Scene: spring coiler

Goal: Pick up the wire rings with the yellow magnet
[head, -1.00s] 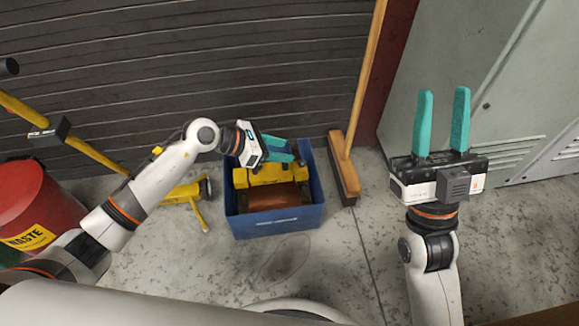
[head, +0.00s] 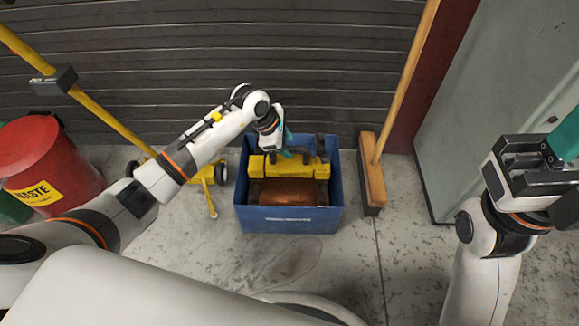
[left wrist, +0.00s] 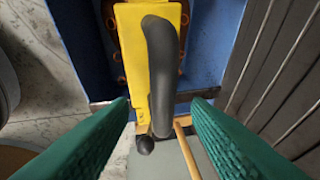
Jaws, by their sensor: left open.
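The yellow magnet (head: 288,170) lies in a blue crate (head: 290,220) on the floor. In the left wrist view the magnet (left wrist: 133,60) is a yellow block with a long black handle (left wrist: 162,65). My left gripper (head: 287,150) is over the crate, at the magnet. It is open, and its teal fingers stand on either side of the handle's near end, apart from it. A brown mass (head: 287,192) lies in the crate in front of the magnet. Brown ring-like bits (left wrist: 120,80) show beside the magnet; single wire rings are hard to make out. My right gripper (head: 562,140) is partly cut off at the right edge.
A broom (head: 374,180) leans against the wall right of the crate. A yellow wheeled tool (head: 208,178) stands left of it, with a yellow pole (head: 105,125) nearby. A red waste bin (head: 45,165) is at the far left. Floor in front of the crate is clear.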

